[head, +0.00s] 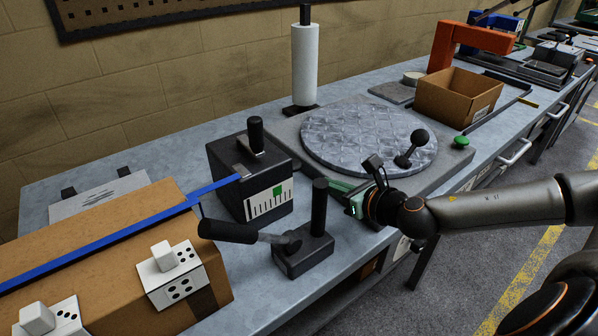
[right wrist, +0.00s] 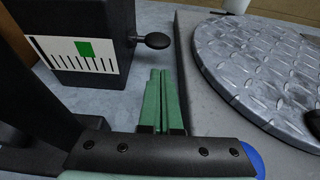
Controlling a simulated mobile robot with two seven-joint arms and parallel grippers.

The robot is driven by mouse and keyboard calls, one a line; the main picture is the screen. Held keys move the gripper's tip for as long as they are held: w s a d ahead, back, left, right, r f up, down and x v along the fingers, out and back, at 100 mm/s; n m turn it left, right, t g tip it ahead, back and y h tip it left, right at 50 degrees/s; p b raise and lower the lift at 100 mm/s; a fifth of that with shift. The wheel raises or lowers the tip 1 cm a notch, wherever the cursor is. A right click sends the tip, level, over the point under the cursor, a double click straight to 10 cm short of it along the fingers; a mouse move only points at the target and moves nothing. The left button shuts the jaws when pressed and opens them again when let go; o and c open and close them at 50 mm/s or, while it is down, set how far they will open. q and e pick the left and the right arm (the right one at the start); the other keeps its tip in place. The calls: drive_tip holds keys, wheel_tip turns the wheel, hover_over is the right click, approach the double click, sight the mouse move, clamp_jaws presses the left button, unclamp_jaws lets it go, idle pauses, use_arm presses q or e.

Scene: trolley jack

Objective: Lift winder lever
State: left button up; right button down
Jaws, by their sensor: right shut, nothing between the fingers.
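A black box with a white scale and a green mark (head: 265,200) stands on the bench. A short black handle (head: 255,134) stands upright on its top. In front is a dark block (head: 303,256) with an upright black post and a lever (head: 228,231) lying out to the left. I cannot tell which of these handles is the winder lever. My right gripper (head: 345,190) is to the right of both, by the turntable's near edge. In the right wrist view its green fingers (right wrist: 162,100) are shut and empty, apart from the scale box (right wrist: 80,50) and its black side knob (right wrist: 152,40). My left gripper is out of view.
A round metal turntable (head: 345,135) with a black knob lever (head: 411,148) is close beside my right gripper. A cardboard box (head: 95,240) with a blue strap is at left. A film roll (head: 304,65) and an open carton (head: 458,95) stand farther back.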

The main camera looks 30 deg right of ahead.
drive_tip(key=shift+x, duration=0.75)
drive_tip(key=x, duration=0.8)
drive_tip(key=shift+w+f+p, duration=0.1)
drive_tip(key=shift+w+p, duration=0.1)
drive_tip(key=shift+p, duration=0.2)
